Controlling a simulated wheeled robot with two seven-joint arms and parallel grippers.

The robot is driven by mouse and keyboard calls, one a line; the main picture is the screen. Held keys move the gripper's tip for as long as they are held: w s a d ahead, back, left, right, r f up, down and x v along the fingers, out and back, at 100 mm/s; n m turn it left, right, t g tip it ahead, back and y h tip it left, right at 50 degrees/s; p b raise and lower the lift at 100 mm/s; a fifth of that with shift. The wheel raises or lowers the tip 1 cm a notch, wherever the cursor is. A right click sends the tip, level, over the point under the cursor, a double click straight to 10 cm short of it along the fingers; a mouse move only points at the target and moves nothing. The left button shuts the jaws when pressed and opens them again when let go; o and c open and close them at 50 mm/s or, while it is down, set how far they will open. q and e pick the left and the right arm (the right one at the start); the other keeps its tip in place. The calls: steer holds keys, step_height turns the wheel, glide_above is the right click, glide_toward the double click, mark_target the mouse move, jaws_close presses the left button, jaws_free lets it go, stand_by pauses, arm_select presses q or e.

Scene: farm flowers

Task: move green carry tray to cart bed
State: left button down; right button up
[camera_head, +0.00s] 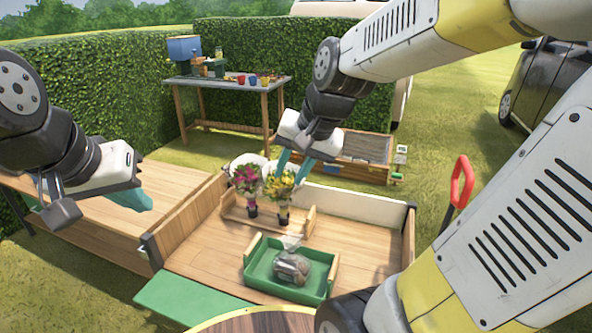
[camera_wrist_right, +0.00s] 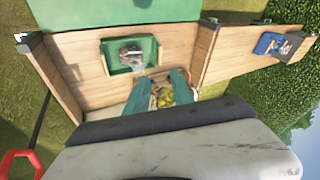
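The green carry tray (camera_head: 284,291) sits inside the wooden cart bed (camera_head: 205,255), near its front middle. It holds a clear package of brown items (camera_head: 291,267). The tray also shows in the right wrist view (camera_wrist_right: 112,62). My right gripper (camera_head: 300,170) is above the back of the cart bed, over the yellow flowers (camera_head: 279,186). Its teal fingers are apart, with yellow flowers seen between and beyond them in the right wrist view (camera_wrist_right: 161,85). No finger touches the green tray. My left gripper (camera_head: 135,203) is over the wooden table on the left; its finger gap is hidden.
A wooden carrier (camera_head: 240,217) with pink and yellow bouquets stands behind the green tray. A wooden table (camera_head: 100,215) adjoins the cart's left side. A red handle (camera_head: 461,180) rises at the right. A workbench (camera_head: 230,84) with pots stands by the hedge.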

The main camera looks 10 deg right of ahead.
steer(key=s+d+r+n+t, duration=0.1)
steer(key=s+r+n, duration=0.2)
steer(key=s+n, duration=0.2)
steer(key=s, duration=0.3)
steer(key=shift+d+h, duration=0.25)
steer(key=shift+h, duration=0.05)
stand_by(0.7)
